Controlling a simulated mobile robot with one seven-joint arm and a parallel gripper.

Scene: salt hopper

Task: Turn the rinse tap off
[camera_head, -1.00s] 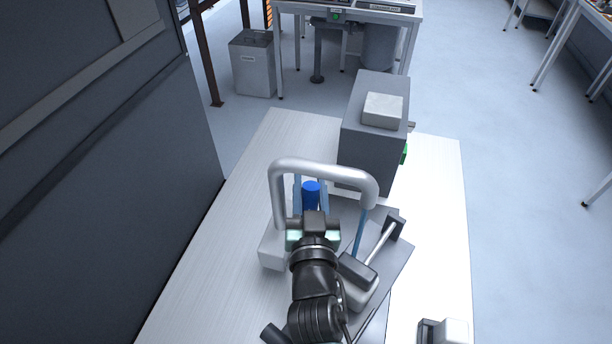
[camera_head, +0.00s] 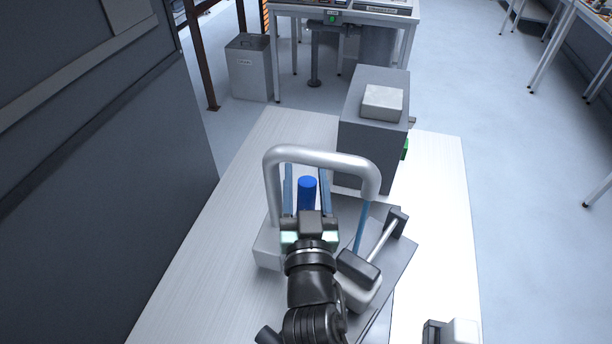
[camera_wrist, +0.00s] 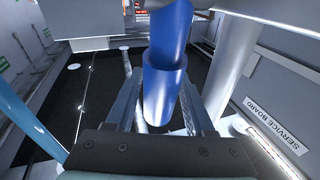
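The rinse tap is a silver gooseneck pipe (camera_head: 320,157) on the bench. A thin blue stream (camera_head: 361,228) hangs from its spout on the right. A blue cylindrical handle (camera_head: 307,190) stands under the arch; in the wrist view it (camera_wrist: 166,75) fills the upper middle. My gripper (camera_head: 306,172) reaches in under the arch, one finger on each side of the blue handle. In the wrist view the fingers (camera_wrist: 160,100) are apart, with narrow gaps seeming to show beside the handle. Contact cannot be made out for certain. The handle's lower end is partly hidden.
A grey box (camera_head: 372,140) stands behind the tap. A grey tray (camera_head: 395,262) with a handled tool lies right of my arm. A dark cabinet wall (camera_head: 90,180) bounds the left. The bench's right strip (camera_head: 440,220) is mostly clear.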

